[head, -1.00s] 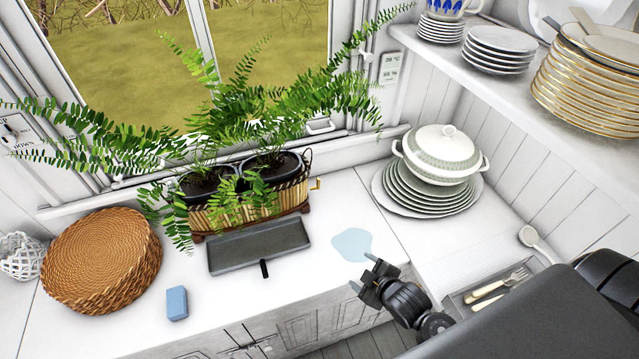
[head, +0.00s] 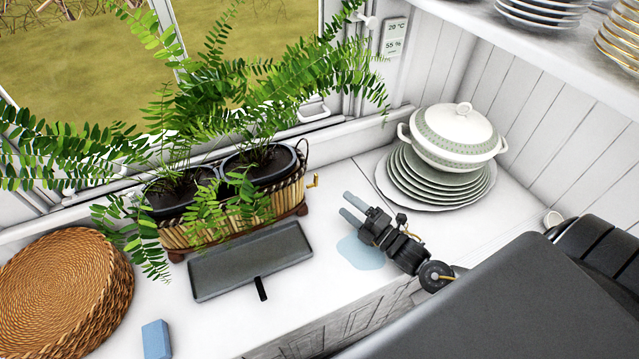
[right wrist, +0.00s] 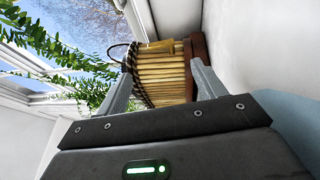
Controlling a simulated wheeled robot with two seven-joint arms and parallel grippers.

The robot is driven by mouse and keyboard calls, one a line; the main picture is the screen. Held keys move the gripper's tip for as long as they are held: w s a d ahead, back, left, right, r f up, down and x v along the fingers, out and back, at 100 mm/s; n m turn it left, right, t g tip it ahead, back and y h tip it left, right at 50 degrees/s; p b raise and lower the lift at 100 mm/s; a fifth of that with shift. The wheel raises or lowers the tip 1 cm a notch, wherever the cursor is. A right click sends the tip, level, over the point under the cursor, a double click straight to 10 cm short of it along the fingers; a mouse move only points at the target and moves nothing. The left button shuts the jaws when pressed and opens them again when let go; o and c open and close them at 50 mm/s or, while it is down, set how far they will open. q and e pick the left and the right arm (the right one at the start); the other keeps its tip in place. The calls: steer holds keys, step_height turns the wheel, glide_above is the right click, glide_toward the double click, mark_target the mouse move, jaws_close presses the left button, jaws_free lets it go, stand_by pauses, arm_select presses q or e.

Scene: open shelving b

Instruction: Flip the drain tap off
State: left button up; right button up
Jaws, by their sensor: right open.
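The drain tap (head: 314,181) is a small brass-coloured fitting on the right end of the woven planter basket (head: 230,222). In the right wrist view a yellowish piece, likely the tap (right wrist: 157,47), shows near the top of the basket's end (right wrist: 165,78). My right gripper (head: 346,204) is open and empty, with pale fingers pointing at that end of the basket. It is a short way right of the tap and apart from it. In the right wrist view the basket end shows between my fingers (right wrist: 162,64). My left gripper is out of view.
A grey tray (head: 252,262) lies in front of the planter, with a light-blue puddle (head: 358,254) to its right. Stacked plates with a tureen (head: 455,138) stand behind my right gripper. Fern fronds (head: 240,75) spread over the planter. A blue sponge (head: 156,340) and woven mats (head: 65,285) are left.

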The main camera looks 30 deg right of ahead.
steer(key=x, duration=0.3)
steer(key=shift+r+p, duration=0.1)
steer(key=shift+p, duration=0.3)
steer(key=p+x, duration=0.1)
steer(key=x, duration=0.5)
steer(key=shift+w+p, duration=0.35)
steer(key=shift+w, duration=0.05)
steer(key=shift+w+a, duration=0.15)
steer(key=shift+w, duration=0.3)
steer(key=c, duration=1)
steer(key=shift+o, duration=0.2)
steer(key=p, duration=0.1)
steer(key=g+p, duration=0.1)
steer(key=p, duration=0.1)
steer(key=shift+w+r+m+h, duration=0.1)
steer(key=shift+r+m+h, duration=0.15)
steer(key=shift+m+h, duration=0.05)
steer(key=shift+f+g+p, duration=0.25)
steer(key=shift+g+p, duration=0.05)
steer(key=shift+p, duration=0.05)
steer(key=shift+c, duration=0.2)
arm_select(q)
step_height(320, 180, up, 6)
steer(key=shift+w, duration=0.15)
